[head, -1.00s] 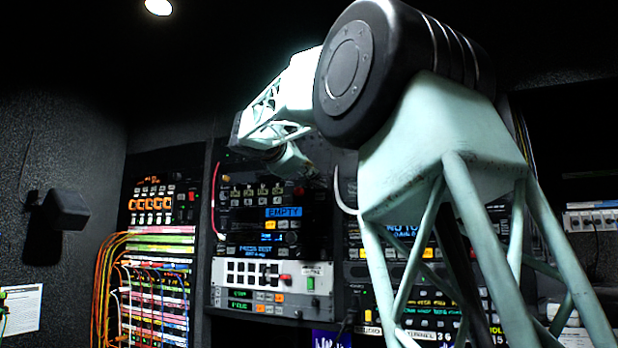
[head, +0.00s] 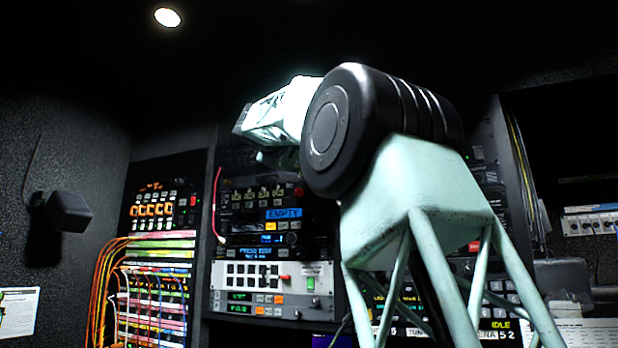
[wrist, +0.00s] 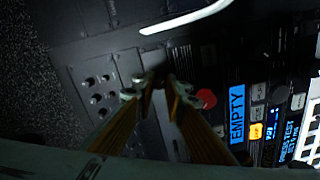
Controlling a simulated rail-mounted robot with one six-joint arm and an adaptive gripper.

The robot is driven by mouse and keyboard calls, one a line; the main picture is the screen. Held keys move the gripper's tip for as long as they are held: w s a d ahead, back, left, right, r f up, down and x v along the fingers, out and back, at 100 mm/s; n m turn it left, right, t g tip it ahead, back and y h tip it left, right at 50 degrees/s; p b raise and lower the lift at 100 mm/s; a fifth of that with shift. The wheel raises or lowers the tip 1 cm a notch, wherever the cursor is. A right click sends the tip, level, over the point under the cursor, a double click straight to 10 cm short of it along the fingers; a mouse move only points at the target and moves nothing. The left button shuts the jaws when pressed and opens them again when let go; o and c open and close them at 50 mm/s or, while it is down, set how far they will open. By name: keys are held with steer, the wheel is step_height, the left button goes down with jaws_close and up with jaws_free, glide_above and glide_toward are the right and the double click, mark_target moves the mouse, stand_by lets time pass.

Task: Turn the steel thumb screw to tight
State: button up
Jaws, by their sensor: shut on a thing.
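My gripper (wrist: 164,88) shows in the wrist view with its two fingers converging close to the dark rack panel (wrist: 120,70). It is shut on a small dark thing between the fingertips, at the place of the thumb screw. The fingertips mostly hide the screw, so I cannot make out its steel head or how far it is turned. In the head view my own arm covers the gripper and the screw.
A red button (wrist: 205,98) and the blue EMPTY display (wrist: 237,112) lie to the right of the fingers. A pale curved cable or handle (wrist: 185,18) runs above them. Orange cables (head: 103,285) hang at the left rack.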

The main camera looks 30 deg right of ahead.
steer(key=shift+f+m+b, duration=0.1)
steer(key=shift+m+b, duration=1.95)
steer(key=shift+m, duration=1.45)
steer(key=o, duration=0.9)
steer(key=shift+v, duration=6)
steer(key=shift+s+f, duration=0.1)
